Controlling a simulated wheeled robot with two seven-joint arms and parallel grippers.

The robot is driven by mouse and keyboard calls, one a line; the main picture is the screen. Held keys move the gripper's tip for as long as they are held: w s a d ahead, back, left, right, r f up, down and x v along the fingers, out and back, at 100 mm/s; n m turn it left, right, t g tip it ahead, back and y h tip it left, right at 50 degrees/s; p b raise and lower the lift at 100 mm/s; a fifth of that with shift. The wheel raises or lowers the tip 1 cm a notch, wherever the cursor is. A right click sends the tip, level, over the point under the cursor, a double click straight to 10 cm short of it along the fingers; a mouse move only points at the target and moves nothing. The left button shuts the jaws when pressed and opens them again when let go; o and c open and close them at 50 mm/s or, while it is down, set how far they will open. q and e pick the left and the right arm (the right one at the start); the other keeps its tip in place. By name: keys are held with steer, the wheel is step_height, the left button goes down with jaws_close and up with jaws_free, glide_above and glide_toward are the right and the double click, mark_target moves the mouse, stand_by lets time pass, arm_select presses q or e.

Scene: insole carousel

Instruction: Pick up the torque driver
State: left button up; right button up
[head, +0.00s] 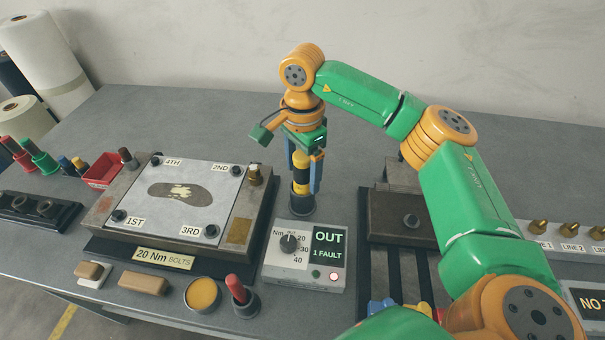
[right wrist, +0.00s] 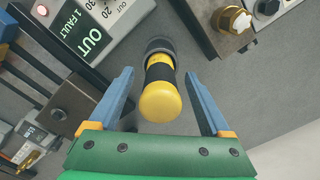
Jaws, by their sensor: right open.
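The torque driver (head: 301,176), with a yellow and black handle, stands upright in a dark round holder (head: 302,205) behind the torque display box. My right gripper (head: 304,185) is over it from above, open, with one blue finger on each side of the handle. In the right wrist view, the driver's yellow cap (right wrist: 160,103) lies between the two spread fingers (right wrist: 159,76), with gaps visible on both sides. My left gripper is not in view.
A display box (head: 307,256) reading "OUT" and "1 FAULT" stands just in front. A plate fixture (head: 265,210) with an insole picture is to the left. A dark metal block (head: 385,222) is to the right. Bare table lies behind the driver.

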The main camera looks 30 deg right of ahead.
steer(key=shift+f, duration=0.4)
jaws_close()
step_height(320, 180, up, 10)
steer(key=shift+r, duration=0.1)
stand_by(0.3)
steer(key=shift+w, duration=0.1)
